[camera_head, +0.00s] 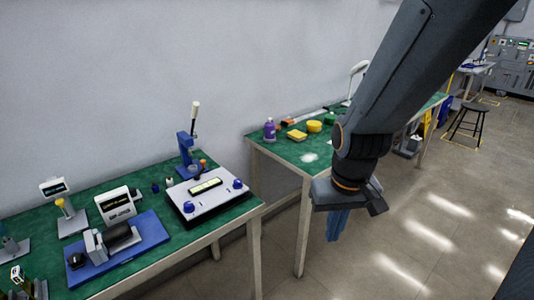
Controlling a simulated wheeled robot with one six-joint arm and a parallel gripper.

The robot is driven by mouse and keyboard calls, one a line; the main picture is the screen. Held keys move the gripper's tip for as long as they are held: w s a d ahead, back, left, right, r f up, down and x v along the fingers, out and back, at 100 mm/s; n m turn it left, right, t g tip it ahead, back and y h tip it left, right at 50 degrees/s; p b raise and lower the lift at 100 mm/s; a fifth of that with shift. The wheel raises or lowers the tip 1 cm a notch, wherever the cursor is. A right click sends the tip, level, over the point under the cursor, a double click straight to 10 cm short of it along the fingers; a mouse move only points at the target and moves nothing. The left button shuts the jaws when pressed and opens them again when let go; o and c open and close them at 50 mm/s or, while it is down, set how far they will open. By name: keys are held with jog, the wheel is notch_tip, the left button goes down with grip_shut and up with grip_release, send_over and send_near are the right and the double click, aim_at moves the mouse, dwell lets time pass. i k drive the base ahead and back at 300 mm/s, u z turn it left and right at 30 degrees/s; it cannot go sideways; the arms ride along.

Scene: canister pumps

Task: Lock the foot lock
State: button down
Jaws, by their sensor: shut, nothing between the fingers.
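My gripper (338,226) hangs at the end of my dark arm, right of the middle of the picture. Its blue fingers point down and are shut, with nothing seen held between them. It shows in front of the floor, to the right of the near tables' legs. I cannot make out a foot lock for certain. A grey device (408,145) stands low by the far table, partly hidden behind my arm, and its details are too small to tell.
The near green table (120,180) holds a white panel (208,194) with blue knobs, a blue lever press (187,150) and a blue-based device (118,245). The far green table (262,145) holds a purple bottle (270,129).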

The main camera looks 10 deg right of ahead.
aim_at(203, 165)
jog(key=z, duration=1.15)
jog(key=i, duration=1.55)
jog(key=u, duration=1.85)
